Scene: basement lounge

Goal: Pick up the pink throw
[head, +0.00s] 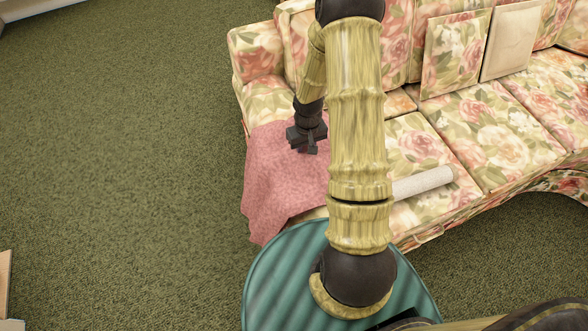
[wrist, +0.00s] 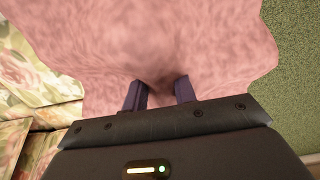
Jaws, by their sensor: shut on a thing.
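The pink throw (head: 272,178) is draped over the left end of the floral sofa (head: 405,128), hanging down its front toward the floor. My gripper (head: 309,148) is on top of the throw. In the wrist view the throw (wrist: 205,45) fills most of the picture. My two dark fingers (wrist: 159,94) press into it, with a bunched fold pinched between them. My arm hides the throw's right part in the head view.
A pale rolled item (head: 422,183) lies on the sofa seat right of my arm. Two cushions (head: 455,52) (head: 511,40) lean on the sofa back. Green carpet (head: 120,150) to the left is clear.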

